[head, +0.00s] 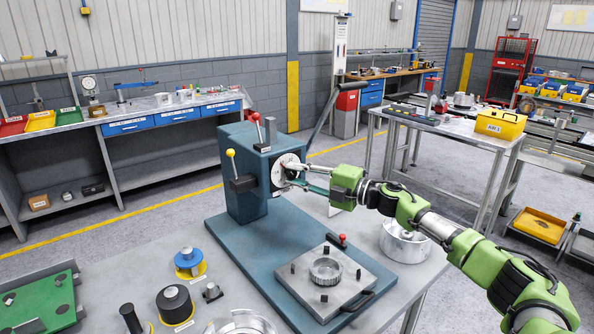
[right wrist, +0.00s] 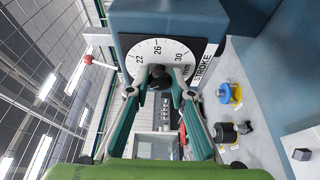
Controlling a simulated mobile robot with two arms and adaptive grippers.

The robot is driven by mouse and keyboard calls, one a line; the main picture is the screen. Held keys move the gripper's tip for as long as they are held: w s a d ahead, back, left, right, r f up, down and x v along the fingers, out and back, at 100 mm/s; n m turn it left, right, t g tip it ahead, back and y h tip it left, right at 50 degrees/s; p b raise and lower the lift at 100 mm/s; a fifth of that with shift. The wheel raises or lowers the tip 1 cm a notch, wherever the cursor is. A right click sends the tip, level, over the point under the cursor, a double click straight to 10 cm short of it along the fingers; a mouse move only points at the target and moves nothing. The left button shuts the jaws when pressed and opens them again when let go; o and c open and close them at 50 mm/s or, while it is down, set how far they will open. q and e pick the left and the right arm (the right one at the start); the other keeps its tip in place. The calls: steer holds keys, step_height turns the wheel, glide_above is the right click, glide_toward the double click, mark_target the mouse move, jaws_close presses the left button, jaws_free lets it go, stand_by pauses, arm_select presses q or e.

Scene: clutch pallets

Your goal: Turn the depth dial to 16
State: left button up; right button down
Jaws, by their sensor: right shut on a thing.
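The white depth dial (head: 284,160) is on the front face of the blue-grey press (head: 240,165). In the right wrist view the dial (right wrist: 157,49) shows the numbers 22, 26 and 30, with a "STROKE mm" label (right wrist: 204,62) on its right. The rest of its scale is hidden by my fingers and the knob. My right gripper (head: 285,172) is at the dial, with its green fingers on both sides of the black knob (right wrist: 159,77), shut on it. No index mark can be made out. My left gripper is not in view.
The press base (head: 270,240) carries a steel plate fixture (head: 330,282) below my right arm. A metal pot (head: 405,243) stands to the right. A blue-and-yellow spool (head: 188,262) and black cylinders (head: 175,303) stand at the front left.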

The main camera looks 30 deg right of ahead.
steer(key=shift+r+n+g+p, duration=0.15)
steer(key=shift+n+g+p, duration=0.25)
steer(key=shift+n+p, duration=0.65)
steer(key=shift+n+h, duration=0.5)
steer(key=shift+n, duration=0.05)
steer(key=c, duration=1.8)
jaws_free()
